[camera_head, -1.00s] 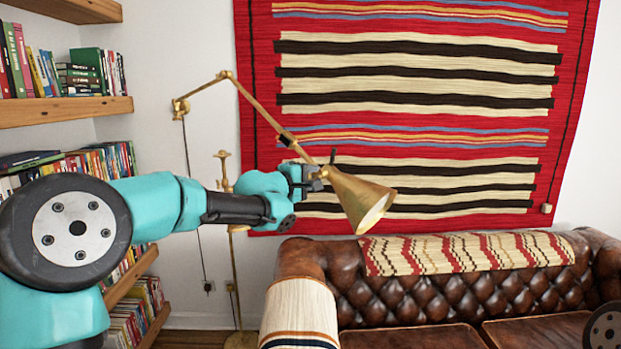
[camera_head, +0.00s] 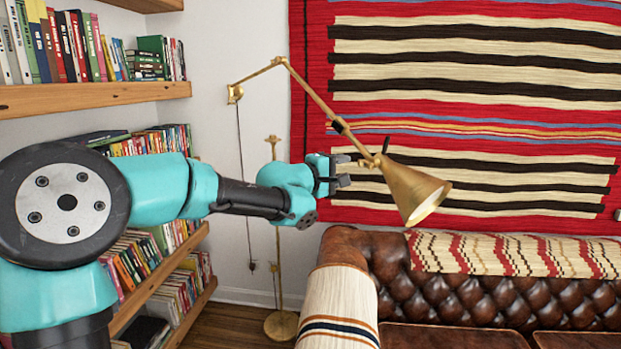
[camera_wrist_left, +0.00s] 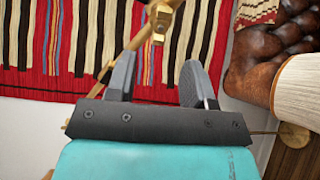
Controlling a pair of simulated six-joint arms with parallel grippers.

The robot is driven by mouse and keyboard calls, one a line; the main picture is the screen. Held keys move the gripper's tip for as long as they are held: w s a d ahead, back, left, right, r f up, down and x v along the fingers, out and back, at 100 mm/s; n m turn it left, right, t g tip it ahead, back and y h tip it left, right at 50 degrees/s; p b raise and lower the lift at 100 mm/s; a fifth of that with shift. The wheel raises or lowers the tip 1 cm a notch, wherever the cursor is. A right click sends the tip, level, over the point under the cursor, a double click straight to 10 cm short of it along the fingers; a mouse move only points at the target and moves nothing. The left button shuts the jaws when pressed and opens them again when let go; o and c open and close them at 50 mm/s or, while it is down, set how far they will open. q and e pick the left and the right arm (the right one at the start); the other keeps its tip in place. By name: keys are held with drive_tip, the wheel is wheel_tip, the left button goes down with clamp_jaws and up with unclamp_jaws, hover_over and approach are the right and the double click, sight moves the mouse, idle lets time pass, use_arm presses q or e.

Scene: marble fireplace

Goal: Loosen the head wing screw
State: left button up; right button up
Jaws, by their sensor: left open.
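A brass wall lamp has a conical head (camera_head: 408,190) tilted down to the right, hung from a slanting arm (camera_head: 312,92). The head wing screw (camera_head: 367,161) appears as a small brass piece at the joint behind the cone; its exact turn is too small to tell. My left gripper (camera_head: 346,170) is open and empty, just left of the joint, with a small gap. In the left wrist view the brass joint piece (camera_wrist_left: 160,22) lies beyond the open left fingertips (camera_wrist_left: 157,72), roughly centred between them. My right gripper is out of view.
A striped red rug (camera_head: 480,110) hangs on the wall behind the lamp. A brown leather sofa (camera_head: 480,300) stands below right. Wooden bookshelves (camera_head: 90,98) fill the left side, and a brass floor stand (camera_head: 281,322) rises below the lamp.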

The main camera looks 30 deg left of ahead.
use_arm(q)
drive_tip(key=v, duration=0.9)
drive_tip(key=shift+s, duration=0.4)
drive_tip(key=shift+a, duration=0.15)
